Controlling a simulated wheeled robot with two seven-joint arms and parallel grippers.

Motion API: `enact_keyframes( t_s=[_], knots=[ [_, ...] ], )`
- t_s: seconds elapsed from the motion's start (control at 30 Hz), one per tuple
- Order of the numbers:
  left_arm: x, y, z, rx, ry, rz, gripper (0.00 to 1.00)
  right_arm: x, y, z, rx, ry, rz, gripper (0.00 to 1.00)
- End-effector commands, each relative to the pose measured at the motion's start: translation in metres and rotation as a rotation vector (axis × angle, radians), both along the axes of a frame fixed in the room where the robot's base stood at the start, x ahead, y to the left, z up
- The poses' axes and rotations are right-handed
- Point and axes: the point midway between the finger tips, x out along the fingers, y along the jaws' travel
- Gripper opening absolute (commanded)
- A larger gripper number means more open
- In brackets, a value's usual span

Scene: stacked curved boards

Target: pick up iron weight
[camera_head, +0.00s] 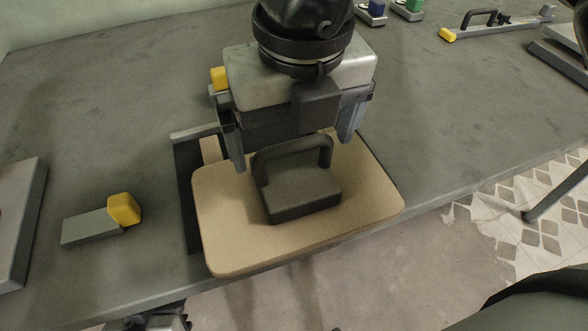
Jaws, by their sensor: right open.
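The iron weight (302,198) is a dark block with an arched handle on top. It sits upright on a tan board (235,235) with rounded corners, near the table's front edge. My right gripper (292,154) comes down from the top of the view, with its two fingers spread wide. The fingers are open on either side of the weight's handle, which stands between them. I cannot tell whether the fingers touch it.
A grey block with a yellow end (98,221) lies left of the board. A grey slab (18,225) is at the far left edge. A yellow-tipped clamp (490,22) and blue (375,8) and green (410,8) items lie at the back. The table (470,110) is clear on the right.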

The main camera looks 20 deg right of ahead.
Motion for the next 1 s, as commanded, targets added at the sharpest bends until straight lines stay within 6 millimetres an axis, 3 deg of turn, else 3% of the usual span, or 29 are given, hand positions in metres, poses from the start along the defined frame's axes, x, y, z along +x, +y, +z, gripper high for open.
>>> enact_keyframes(
  t_s=[0.13,0.4,0.47,0.7,1.0],
  knots=[
    [0.0,0.0,-0.002,0.0,0.003,0.0,0.36,0.002,0.0,-0.017,0.0,0.002,0.0,1.0],
    [-0.001,0.0,-0.004,0.002,0.008,0.0,0.36,0.003,0.0,-0.021,0.001,0.0,0.0,1.0],
    [0.0,0.0,-0.004,0.002,0.008,0.0,0.36,0.003,0.0,-0.021,0.001,0.0,0.0,0.86],
    [0.0,0.0,-0.004,0.001,0.007,0.0,0.36,0.003,0.0,-0.02,0.0,0.0,0.0,0.19],
    [0.001,0.0,-0.001,0.0,0.001,0.0,0.36,0.004,0.0,-0.015,0.003,-0.005,-0.001,0.16]
  ],
)
